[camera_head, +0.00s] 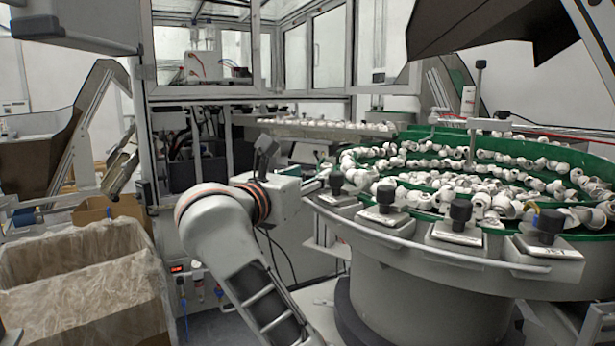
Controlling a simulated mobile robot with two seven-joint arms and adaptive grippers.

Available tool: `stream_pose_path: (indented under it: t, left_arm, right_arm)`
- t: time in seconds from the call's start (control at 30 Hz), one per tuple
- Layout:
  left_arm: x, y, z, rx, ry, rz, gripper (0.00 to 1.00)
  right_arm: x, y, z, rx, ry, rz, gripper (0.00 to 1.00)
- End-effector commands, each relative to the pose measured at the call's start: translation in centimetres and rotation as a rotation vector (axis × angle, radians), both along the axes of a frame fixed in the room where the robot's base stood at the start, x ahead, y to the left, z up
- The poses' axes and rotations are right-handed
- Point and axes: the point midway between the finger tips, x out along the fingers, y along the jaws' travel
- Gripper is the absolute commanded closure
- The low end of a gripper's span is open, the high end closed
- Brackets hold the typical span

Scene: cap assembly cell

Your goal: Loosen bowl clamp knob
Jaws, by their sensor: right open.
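The vibratory bowl (425,255) stands at the right, with a green interior full of white caps (470,185). Several black clamp knobs sit on metal plates along its rim: the leftmost knob (336,181), a second knob (386,197), a third (460,213) and one at the far right (545,226). My right arm rises from the bottom middle, and my right gripper (317,182) points right, close to the leftmost knob. It is open; its fingers are small here, and I cannot tell whether they touch the knob. My left gripper is out of view.
A lined cardboard box (85,285) stands at the lower left. A framed glass enclosure (270,50) is behind my arm. A linear track with caps (325,126) runs behind the bowl. A dark chute (490,30) overhangs the bowl.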

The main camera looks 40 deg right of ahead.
Motion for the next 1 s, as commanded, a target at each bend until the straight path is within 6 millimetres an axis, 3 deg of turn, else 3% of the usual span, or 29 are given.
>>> stream_pose_path:
  t: [0.6, 0.8, 1.0]
  left_arm:
    - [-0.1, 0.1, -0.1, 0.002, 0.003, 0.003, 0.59]
    - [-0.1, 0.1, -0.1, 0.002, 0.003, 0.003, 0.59]
    - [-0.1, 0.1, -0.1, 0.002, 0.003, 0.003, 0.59]
  right_arm:
    - [-3.6, 9.5, -0.1, 0.002, 0.002, 0.003, 0.59]
    - [-4.2, 10.9, -0.1, 0.001, 0.001, 0.001, 0.59]
    - [-4.3, 11.0, 0.0, 0.0, 0.001, 0.0, 0.59]
